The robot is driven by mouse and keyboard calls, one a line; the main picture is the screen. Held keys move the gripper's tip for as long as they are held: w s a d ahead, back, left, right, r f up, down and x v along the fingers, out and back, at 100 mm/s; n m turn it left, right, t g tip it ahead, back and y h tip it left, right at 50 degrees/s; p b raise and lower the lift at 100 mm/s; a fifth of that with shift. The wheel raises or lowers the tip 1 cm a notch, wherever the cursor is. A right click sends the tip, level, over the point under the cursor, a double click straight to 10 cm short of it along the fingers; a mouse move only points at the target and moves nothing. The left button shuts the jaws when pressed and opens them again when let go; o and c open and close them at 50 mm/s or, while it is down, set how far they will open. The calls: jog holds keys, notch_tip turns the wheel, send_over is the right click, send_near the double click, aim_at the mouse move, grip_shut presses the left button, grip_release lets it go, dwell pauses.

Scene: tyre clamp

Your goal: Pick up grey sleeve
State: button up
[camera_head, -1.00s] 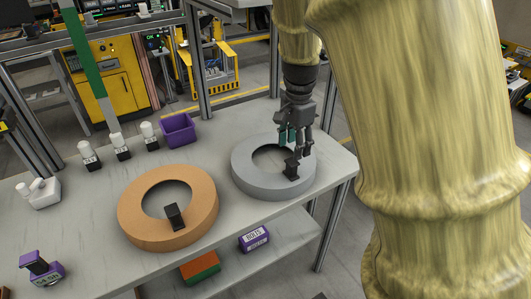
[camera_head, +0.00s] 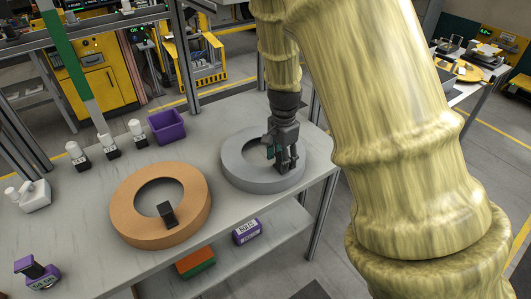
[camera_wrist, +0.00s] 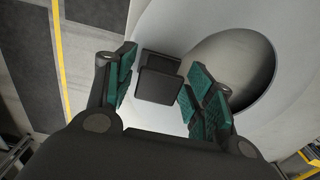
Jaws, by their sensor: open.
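The grey sleeve (camera_head: 235,168) is a thick ring lying flat on the workbench in the head view. In the wrist view its pale surface (camera_wrist: 290,25) surrounds a dark round hole. A black block-shaped grip (camera_wrist: 158,80) stands on the sleeve's rim, beside the hole. My gripper (camera_head: 282,162) points down at the sleeve's near right rim, and its arm hides part of the ring. In the wrist view my gripper (camera_wrist: 162,92) is open, with green-padded fingers on either side of the black grip. Gaps show between the pads and the grip.
An orange ring (camera_head: 130,215) with a black block lies left of the sleeve. A purple bin (camera_head: 167,126) and several white-topped items stand behind. A purple-and-black item (camera_head: 38,272) is at the front left. A lower shelf holds a purple box (camera_head: 246,231). The bench's right edge is close.

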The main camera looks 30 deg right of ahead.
jog(key=shift+f, duration=0.9)
jog(key=shift+c, duration=0.4)
grip_shut()
jog(key=shift+r, duration=0.1)
